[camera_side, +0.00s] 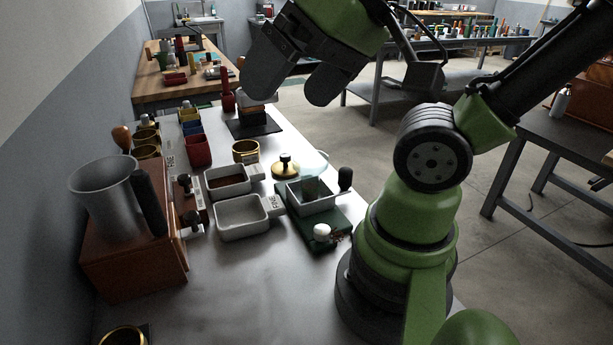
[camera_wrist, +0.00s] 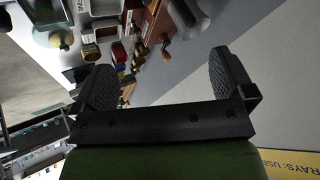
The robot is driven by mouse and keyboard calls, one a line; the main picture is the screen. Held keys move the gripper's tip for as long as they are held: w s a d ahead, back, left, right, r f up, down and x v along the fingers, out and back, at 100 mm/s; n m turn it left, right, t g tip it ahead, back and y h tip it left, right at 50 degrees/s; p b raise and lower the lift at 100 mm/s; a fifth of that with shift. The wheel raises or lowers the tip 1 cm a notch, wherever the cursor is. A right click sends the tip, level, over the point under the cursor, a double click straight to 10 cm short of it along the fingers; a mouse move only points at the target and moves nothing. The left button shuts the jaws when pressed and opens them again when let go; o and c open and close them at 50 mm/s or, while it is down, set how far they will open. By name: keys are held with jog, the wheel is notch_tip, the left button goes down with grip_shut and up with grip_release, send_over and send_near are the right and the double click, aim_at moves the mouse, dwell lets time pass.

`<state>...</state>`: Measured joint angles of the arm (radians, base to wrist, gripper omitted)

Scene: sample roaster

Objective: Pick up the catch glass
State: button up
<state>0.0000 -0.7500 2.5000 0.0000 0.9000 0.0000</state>
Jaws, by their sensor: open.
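I cannot clearly make out the catch glass. A faint, clear curved outline (camera_side: 321,157) behind the brass knobbed lid (camera_side: 285,169) in the side view may be a glass, but I cannot be sure. My gripper (camera_side: 297,84) is high above the far part of the bench in the side view. Its two dark fingers are apart with nothing between them. In the wrist view my gripper (camera_wrist: 163,70) is also open and empty, with wall and bench beyond the fingers.
A grey metal jug (camera_side: 103,203) stands on a wooden box (camera_side: 135,265) at the left. White trays (camera_side: 241,232), a brass ring (camera_side: 245,150), a red bin (camera_side: 197,152) and a green board (camera_side: 322,232) bearing a metal box crowd the bench (camera_side: 270,300). Its front is mostly clear.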

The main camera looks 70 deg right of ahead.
aim_at(322, 154)
dwell(0.5)
notch_tip(322, 154, up, 5)
jog(key=d+f+n+g+h, duration=0.3)
jog(key=d+n+g+h, duration=0.6)
jog(key=d+n+g, duration=0.1)
jog(key=w+d+r+n+g+h, duration=0.2)
jog(key=w+r+n+g+h, duration=0.15)
jog(key=w+n+h, duration=0.45)
jog(key=shift+g+h, duration=0.25)
jog(key=shift+h, duration=0.55)
notch_tip(322, 154, down, 27)
jog(key=x, duration=0.7)
jog(key=shift+d+f, duration=0.1)
